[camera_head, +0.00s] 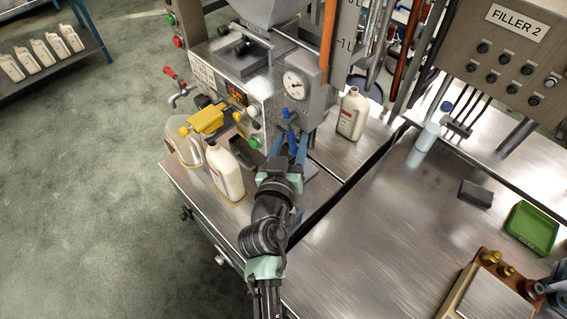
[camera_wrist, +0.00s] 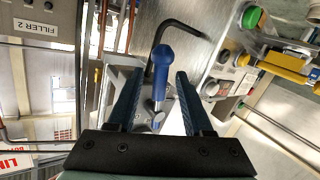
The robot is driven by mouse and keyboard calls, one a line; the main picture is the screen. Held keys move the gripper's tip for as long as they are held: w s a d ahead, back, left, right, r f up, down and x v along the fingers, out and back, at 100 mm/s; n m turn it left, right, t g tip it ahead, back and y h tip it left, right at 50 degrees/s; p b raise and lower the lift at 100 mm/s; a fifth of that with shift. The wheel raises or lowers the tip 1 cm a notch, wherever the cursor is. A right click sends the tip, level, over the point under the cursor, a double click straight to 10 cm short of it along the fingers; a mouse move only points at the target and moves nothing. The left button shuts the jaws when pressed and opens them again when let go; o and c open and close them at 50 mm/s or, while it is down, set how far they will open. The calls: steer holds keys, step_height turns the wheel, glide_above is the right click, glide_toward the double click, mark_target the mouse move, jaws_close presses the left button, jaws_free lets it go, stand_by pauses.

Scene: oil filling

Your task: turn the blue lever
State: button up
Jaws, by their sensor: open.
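The blue lever (camera_wrist: 162,70) has a rounded blue grip on a metal stem and shows in the middle of the wrist view. In the head view the lever (camera_head: 286,115) is a small blue piece on the front of the filling machine, below the gauge. My gripper (camera_wrist: 155,92) is open, with one blue finger on each side of the lever. I see gaps between the fingers and the lever, so they look apart from it. In the head view my gripper (camera_head: 292,145) is just below the lever and partly hides the machine's front there.
A white bottle (camera_head: 226,172) stands left of my gripper, beside a yellow-handled part (camera_head: 207,119). Another bottle (camera_head: 352,115) stands to the right behind. A bent black bar (camera_wrist: 178,24) is close beyond the lever. The steel bench (camera_head: 400,225) is mostly clear to the right.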

steer(key=b+v, duration=0.4)
steer(key=v, duration=0.8)
steer(key=shift+c, duration=0.3)
